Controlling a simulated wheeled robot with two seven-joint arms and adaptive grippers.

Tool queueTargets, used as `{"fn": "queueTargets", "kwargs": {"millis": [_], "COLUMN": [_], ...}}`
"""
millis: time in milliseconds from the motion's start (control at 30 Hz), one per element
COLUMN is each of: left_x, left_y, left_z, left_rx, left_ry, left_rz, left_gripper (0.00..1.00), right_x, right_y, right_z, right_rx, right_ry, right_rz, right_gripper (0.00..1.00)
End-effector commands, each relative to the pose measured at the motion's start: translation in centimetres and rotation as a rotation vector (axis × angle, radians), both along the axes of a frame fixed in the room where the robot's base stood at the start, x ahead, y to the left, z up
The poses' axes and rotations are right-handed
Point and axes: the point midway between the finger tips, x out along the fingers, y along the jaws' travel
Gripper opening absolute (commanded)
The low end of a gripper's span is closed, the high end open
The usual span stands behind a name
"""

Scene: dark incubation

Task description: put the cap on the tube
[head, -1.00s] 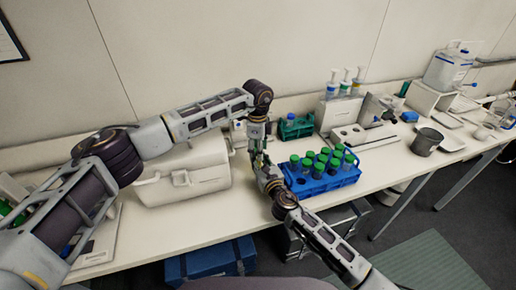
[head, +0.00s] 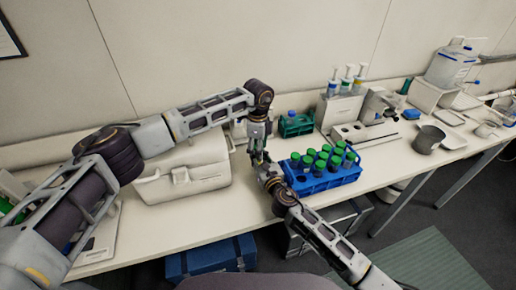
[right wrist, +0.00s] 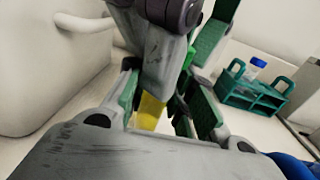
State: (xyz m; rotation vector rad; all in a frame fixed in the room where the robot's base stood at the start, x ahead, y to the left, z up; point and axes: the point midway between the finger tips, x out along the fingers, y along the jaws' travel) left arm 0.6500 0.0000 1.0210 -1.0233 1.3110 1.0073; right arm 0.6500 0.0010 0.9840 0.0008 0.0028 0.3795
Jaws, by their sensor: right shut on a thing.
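My right gripper (right wrist: 166,103) is shut on a tube with yellow contents (right wrist: 150,113), which shows between its green-padded fingers in the right wrist view. My left gripper (head: 258,149) points down from above, directly over my right gripper in the head view. Its grey and green fingers reach down close to the tube in the right wrist view. A bright green patch, possibly the cap (right wrist: 189,56), shows beside the left fingers. The tube's top is hidden behind the left gripper, so I cannot tell whether cap and tube touch.
A blue rack (head: 330,182) of green-capped tubes stands just right of my grippers. A green rack (head: 297,128) with a blue-capped tube is behind it. A white box (head: 185,182) stands to the left. Pipettes and a grey cup (head: 429,140) are farther right.

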Motion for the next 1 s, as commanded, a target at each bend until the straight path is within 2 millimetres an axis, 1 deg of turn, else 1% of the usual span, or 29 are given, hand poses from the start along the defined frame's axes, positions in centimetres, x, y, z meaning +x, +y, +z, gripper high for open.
{"fn": "queueTargets", "kwargs": {"millis": [33,167,267,500,767,800,967,1000], "left_x": [-0.4,-0.4,-0.4,-0.3,-0.2,-0.2,-0.2,-0.2], "left_y": [0.2,0.2,0.1,0.1,0.0,0.0,0.0,0.0], "left_z": [-0.5,0.5,1.4,3.5,3.8,3.8,3.8,3.8], "left_rx": [0.008,0.009,0.007,0.004,0.003,0.002,0.001,0.001], "left_ry": [0.014,0.013,0.013,0.008,0.006,0.005,0.004,0.004], "left_rz": [-0.003,-0.003,-0.003,-0.003,-0.002,-0.002,-0.001,-0.001], "left_gripper": [0.43,0.41,0.36,0.36,0.36,0.35,0.14,0.14], "right_x": [0.5,0.5,0.5,0.4,0.2,0.2,0.2,0.2], "right_y": [-0.3,-0.4,-0.4,-0.4,-0.2,-0.2,-0.2,-0.2], "right_z": [1.0,1.0,0.9,0.4,0.2,0.2,0.2,0.2], "right_rx": [0.003,0.003,0.002,0.0,0.0,-0.001,0.0,0.0], "right_ry": [-0.016,-0.015,-0.013,-0.006,-0.004,-0.004,-0.003,-0.003], "right_rz": [-0.008,-0.008,-0.009,-0.008,-0.005,-0.005,-0.004,-0.004], "right_gripper": [0.0,0.0,0.0,0.0,0.0,0.0,0.0,0.0]}}
